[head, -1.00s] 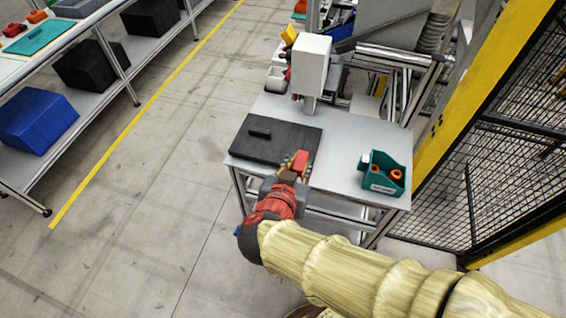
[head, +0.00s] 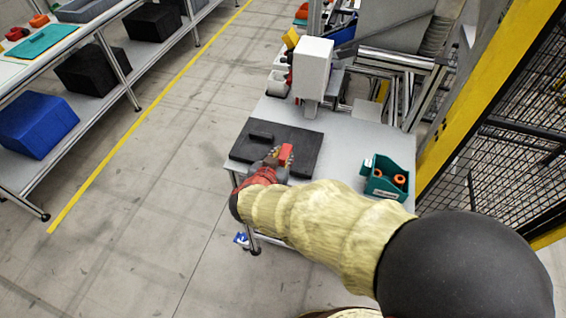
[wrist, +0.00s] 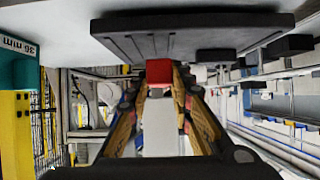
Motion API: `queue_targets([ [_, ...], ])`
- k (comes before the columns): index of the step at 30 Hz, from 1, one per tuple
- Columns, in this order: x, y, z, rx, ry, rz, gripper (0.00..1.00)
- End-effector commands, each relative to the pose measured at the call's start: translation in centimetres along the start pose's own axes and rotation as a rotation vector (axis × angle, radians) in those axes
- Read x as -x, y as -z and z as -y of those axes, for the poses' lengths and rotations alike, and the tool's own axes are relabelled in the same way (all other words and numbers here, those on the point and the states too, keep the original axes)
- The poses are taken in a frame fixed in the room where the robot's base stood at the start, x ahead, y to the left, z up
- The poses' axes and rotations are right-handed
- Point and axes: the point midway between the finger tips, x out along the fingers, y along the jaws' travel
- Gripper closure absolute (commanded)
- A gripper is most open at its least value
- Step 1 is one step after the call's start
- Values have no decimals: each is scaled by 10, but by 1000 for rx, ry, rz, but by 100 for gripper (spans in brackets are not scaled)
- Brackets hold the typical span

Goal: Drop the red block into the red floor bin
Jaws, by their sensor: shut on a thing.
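The red block (head: 286,152) is held at the tips of my gripper (head: 280,155), over or beside the front part of the black plate on the grey table. In the wrist view the red block (wrist: 159,70) sits between the two fingertips of my gripper (wrist: 160,88), close to the black plate. I cannot tell the exact gap between block and plate. I cannot make out a red floor bin in either view.
The grey table (head: 340,160) carries the black plate (head: 302,141), a white machine (head: 312,65) and a teal bin (head: 385,183) with orange rings. A yellow-framed mesh fence (head: 500,130) stands right. A shelf (head: 90,95) stands left. Floor between shelf and table is clear.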

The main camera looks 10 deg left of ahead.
Motion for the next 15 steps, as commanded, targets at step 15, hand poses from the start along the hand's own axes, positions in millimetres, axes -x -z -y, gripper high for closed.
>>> queue_targets([
  [15, -12, -23, -1, 1, -1, 1, 100],
])
